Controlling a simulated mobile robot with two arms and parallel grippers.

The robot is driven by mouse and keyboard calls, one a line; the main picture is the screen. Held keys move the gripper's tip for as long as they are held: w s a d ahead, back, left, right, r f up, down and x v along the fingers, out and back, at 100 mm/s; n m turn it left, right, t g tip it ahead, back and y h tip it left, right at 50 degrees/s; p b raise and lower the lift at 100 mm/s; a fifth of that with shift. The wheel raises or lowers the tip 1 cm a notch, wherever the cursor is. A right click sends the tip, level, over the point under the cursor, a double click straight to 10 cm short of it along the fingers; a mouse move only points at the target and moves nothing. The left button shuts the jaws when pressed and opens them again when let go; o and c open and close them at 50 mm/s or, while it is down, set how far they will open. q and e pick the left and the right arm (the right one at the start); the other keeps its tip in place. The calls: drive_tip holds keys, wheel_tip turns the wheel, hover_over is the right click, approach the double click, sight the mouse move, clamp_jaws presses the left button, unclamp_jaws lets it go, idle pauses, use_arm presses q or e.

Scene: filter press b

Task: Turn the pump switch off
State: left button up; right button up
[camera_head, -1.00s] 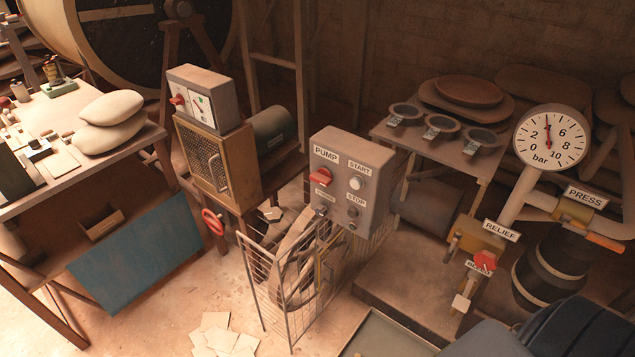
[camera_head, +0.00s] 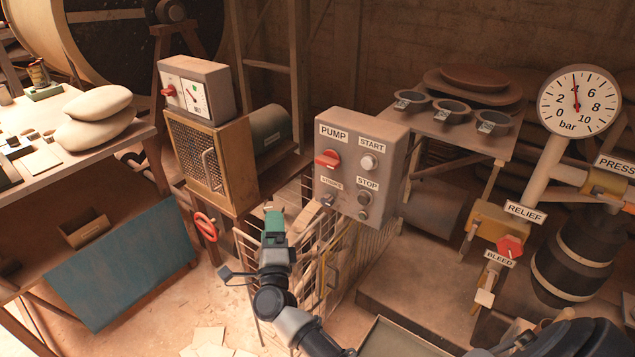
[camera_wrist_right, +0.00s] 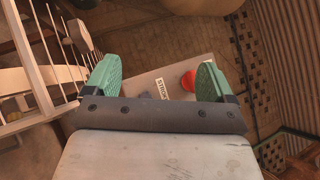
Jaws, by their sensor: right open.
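The pump switch (camera_head: 328,159) is a red knob under the PUMP label on a grey control box (camera_head: 388,150). Its grip lies roughly crosswise, slightly tilted. My right gripper (camera_head: 274,224), with green fingers, is raised in front of the box, left of and below the switch, apart from it. In the right wrist view the two green fingers stand wide apart with nothing between them held. A red knob (camera_wrist_right: 187,80) shows there beyond the right-hand finger, partly hidden by it, on the grey box face (camera_wrist_right: 165,72). My left gripper is not in view.
The box also carries a START button (camera_head: 369,162), a STOP button (camera_head: 364,198) and a STROKE knob (camera_head: 327,200). A wire cage (camera_head: 375,250) stands below it.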

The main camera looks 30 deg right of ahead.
sight(324, 165)
drive_tip(key=s+d+r+m+g+h+b, duration=0.1)
drive_tip(key=d+r+m+g+h+b, duration=0.15)
drive_tip(key=r+m+g+h, duration=0.65)
drive_tip(key=s+d+r+m+g+y+b, duration=0.1)
drive_tip(key=d+r+m+g+y, duration=0.2)
drive_tip(key=m, duration=1.2)
drive_tip(key=shift+g+h, duration=0.6)
drive_tip(key=shift+g, duration=0.1)
drive_tip(key=x, duration=0.7)
drive_tip(key=f+x, duration=0.1)
drive_tip(key=x, duration=0.3)
drive_tip(key=shift+w+a+f, duration=0.1)
drive_tip(key=shift+w+a, duration=0.05)
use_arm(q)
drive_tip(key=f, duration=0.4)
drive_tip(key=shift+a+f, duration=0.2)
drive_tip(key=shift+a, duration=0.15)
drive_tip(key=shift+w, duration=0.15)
use_arm(e)
drive_tip(key=c, duration=0.9)
